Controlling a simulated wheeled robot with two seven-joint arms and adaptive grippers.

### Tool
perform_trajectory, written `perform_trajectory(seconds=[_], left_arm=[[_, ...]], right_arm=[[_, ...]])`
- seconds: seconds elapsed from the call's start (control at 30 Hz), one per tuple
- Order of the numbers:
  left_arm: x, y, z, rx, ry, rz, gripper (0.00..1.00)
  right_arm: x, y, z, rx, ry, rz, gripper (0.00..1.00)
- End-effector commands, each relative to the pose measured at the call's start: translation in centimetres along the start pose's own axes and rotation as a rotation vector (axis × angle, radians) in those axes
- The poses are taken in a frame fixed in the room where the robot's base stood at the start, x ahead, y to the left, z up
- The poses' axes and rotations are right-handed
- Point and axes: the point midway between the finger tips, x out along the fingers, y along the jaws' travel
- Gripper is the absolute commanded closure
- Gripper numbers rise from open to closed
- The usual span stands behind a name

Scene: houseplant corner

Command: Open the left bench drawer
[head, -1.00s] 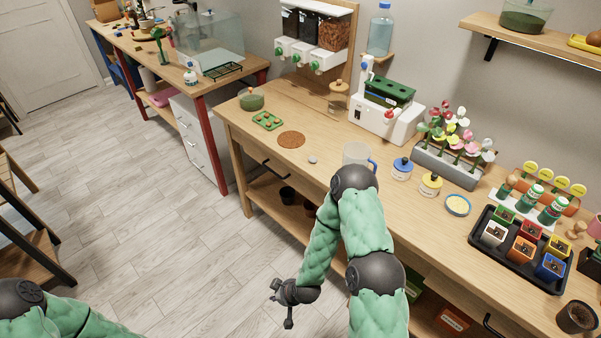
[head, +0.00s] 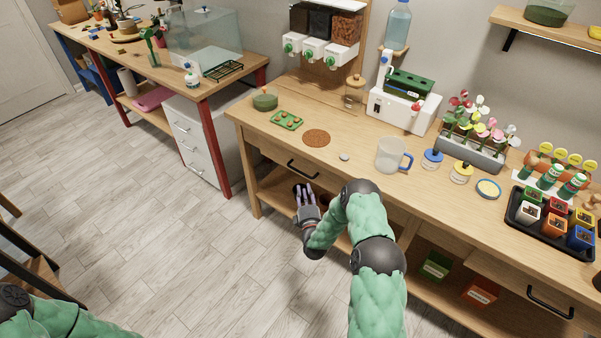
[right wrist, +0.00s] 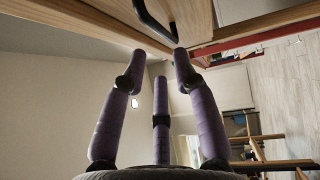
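The left bench drawer (head: 275,155) sits under the front edge of the wooden bench and looks shut. Its dark bar handle (head: 303,168) is in the clear. The handle also shows in the right wrist view (right wrist: 152,24), just beyond the fingertips. My right gripper (head: 304,188) is just below the handle and points up towards it. In the right wrist view its purple fingers (right wrist: 158,62) are spread apart with nothing between them, and they seem not to touch the handle. My left gripper is out of view; only part of that arm shows at lower left.
A right drawer handle (head: 550,302) is far along the bench. A lower shelf (head: 272,190) lies under the drawer. The floor in front is open.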

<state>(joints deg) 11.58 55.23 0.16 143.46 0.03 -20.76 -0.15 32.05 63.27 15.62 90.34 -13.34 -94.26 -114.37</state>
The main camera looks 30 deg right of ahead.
Motion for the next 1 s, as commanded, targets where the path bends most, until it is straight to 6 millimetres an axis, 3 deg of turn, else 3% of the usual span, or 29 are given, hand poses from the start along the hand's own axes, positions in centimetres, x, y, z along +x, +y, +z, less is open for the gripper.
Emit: perform_trajectory(seconds=[0.5,0.7,1.0], left_arm=[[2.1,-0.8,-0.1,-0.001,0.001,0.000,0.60],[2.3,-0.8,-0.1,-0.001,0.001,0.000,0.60],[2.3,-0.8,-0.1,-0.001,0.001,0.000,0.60]], right_arm=[[8.2,-0.2,-0.1,0.003,0.002,0.000,0.70],[9.5,-0.1,-0.1,0.004,0.001,-0.002,0.70],[9.7,0.0,-0.1,0.004,0.001,-0.003,0.70]])
